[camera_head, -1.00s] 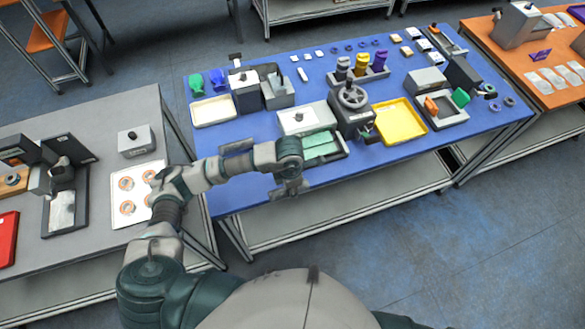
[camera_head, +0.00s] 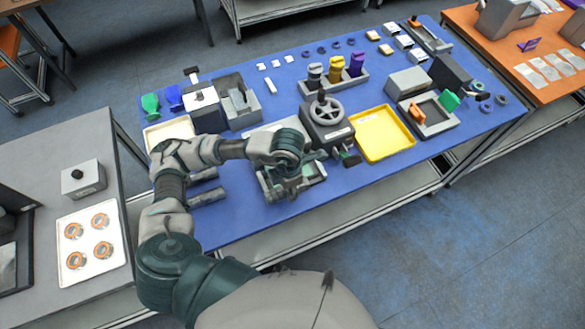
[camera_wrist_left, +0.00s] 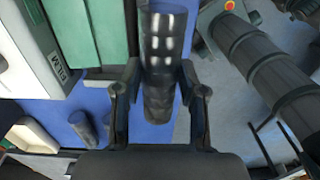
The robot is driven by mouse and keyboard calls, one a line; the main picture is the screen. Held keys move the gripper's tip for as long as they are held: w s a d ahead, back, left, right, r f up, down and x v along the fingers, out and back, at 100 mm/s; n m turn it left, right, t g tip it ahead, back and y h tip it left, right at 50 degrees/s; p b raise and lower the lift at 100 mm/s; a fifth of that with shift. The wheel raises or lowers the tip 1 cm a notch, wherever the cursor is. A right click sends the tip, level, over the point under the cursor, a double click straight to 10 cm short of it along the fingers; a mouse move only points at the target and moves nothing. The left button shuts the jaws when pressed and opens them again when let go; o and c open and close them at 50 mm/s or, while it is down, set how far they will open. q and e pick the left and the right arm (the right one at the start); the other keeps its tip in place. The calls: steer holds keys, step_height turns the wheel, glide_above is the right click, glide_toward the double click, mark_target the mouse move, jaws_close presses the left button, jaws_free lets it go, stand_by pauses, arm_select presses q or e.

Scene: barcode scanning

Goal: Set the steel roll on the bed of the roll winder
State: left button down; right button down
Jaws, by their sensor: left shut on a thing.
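My left gripper (camera_wrist_left: 160,95) is shut on a dark steel roll (camera_wrist_left: 160,50), which lies between its two fingers in the left wrist view. In the head view this gripper (camera_head: 287,187) is over the front of a shallow green-padded bed (camera_head: 318,172), partly covering it; the roll is hard to make out there. In the left wrist view the green pads (camera_wrist_left: 103,30) lie left of the held roll, beside a white labelled housing (camera_wrist_left: 35,50). I take this green-padded unit as the roll winder. Contact between roll and bed cannot be told. My right gripper is out of view.
Two more dark rolls (camera_head: 208,196) lie on the blue table (camera_head: 235,225) left of the bed. A handwheel machine (camera_head: 328,118) stands close to its right, then a yellow tray (camera_head: 382,134). The blue front strip is clear.

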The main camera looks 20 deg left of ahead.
arm_select(q)
steer(key=w, duration=0.5)
steer(key=w+a, duration=0.1)
steer(key=w, duration=0.1)
steer(key=shift+w+a+f+p, duration=0.1)
steer(key=shift+w+p, duration=0.2)
steer(key=shift+p, duration=0.1)
steer(key=f, duration=0.2)
steer(key=a+f, duration=0.1)
steer(key=shift+f+p, duration=0.3)
steer(key=shift+f, duration=0.1)
steer(key=shift+a, duration=0.25)
steer(key=c, duration=0.7)
jaws_free()
steer(key=shift+d, duration=0.1)
steer(key=shift+o, duration=0.2)
steer(key=shift+d, duration=0.5)
steer(key=shift+r, duration=0.4)
step_height(320, 180, up, 11)
steer(key=shift+r+b, duration=0.15)
steer(key=shift+b, duration=0.25)
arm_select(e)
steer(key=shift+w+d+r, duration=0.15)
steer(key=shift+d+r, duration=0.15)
